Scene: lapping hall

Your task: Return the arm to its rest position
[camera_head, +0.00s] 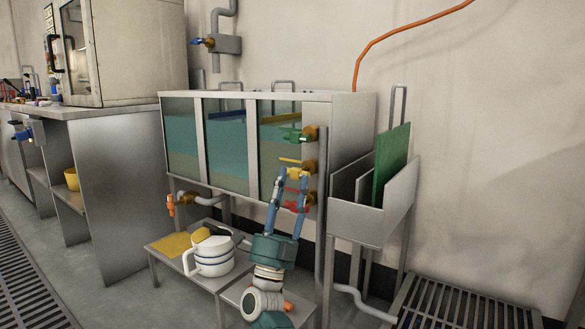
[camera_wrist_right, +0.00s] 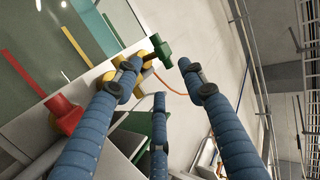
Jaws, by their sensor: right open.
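My right gripper (camera_head: 291,180) is raised in front of the valve column at the right end of the glass-fronted tank. Its blue fingers are spread apart and nothing is held between them. In the head view they overlap the red valve (camera_head: 303,193), just below the yellow valve (camera_head: 308,167); the green valve (camera_head: 299,134) is higher. In the right wrist view the open fingers (camera_wrist_right: 158,78) have the red handle (camera_wrist_right: 65,116) at their left and the green handle (camera_wrist_right: 161,48) beyond the tips. Contact cannot be told. My left gripper is out of view.
The tank (camera_head: 205,145) stands against the wall. A low table (camera_head: 160,256) below holds white stacked vessels (camera_head: 213,262) and a yellow cloth. A vertical pipe (camera_head: 321,220) runs beside the valves. A rack (camera_head: 362,228) with a green board (camera_head: 391,165) stands at the right.

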